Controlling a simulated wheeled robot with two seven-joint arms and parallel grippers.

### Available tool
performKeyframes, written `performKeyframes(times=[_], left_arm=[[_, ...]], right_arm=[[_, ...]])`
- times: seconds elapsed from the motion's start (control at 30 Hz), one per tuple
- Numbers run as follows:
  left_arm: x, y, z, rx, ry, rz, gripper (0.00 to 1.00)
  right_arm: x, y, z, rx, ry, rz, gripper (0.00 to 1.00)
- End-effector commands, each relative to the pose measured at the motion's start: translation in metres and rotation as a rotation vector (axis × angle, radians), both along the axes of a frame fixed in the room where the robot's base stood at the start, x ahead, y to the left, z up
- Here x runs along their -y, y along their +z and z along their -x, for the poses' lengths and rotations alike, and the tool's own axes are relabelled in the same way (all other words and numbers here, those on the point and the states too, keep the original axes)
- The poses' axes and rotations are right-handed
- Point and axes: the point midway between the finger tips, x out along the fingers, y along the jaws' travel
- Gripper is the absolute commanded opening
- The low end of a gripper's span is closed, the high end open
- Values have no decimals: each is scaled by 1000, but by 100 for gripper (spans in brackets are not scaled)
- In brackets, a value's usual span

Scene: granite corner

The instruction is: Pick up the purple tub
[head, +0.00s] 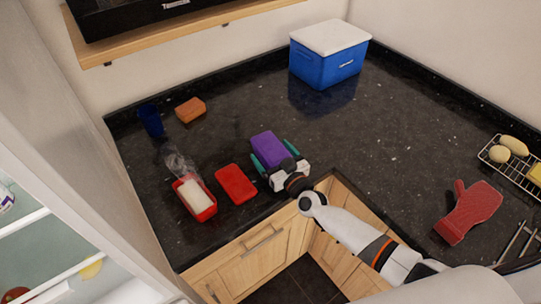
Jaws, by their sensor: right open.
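The purple tub (268,147) sits on the black granite counter, near its inner front corner. My right gripper (273,161) reaches in from the lower right and is open. Its two green-tipped fingers lie on either side of the tub, one at its left and one at its right. Whether they touch the tub I cannot tell. The tub's near end is partly hidden by the gripper. My left gripper is not in view.
A red lid (236,184) and a red tub with white contents (195,197) lie left of the gripper. A blue cup (151,120) and an orange block (190,109) stand farther back. A blue cooler (327,67) is at the back; a red mitt (468,210) lies right. The counter's middle is clear.

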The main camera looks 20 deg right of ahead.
Motion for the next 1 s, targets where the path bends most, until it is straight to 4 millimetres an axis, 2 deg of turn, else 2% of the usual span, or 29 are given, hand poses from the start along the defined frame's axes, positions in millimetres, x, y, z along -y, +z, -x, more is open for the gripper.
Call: performKeyframes(times=[0.17, 0.4, 0.77, 0.87, 1.0], left_arm=[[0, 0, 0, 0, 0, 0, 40], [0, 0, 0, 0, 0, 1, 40], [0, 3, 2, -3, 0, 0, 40], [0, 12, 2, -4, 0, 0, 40], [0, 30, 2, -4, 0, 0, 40]], right_arm=[[0, 0, 0, 0, 0, -1, 93], [0, 0, 0, 0, 0, 0, 58], [0, 7, 0, 3, -2, -2, 58], [0, 23, 0, 4, -3, -5, 58], [-1, 53, 0, 3, -3, -8, 58]])
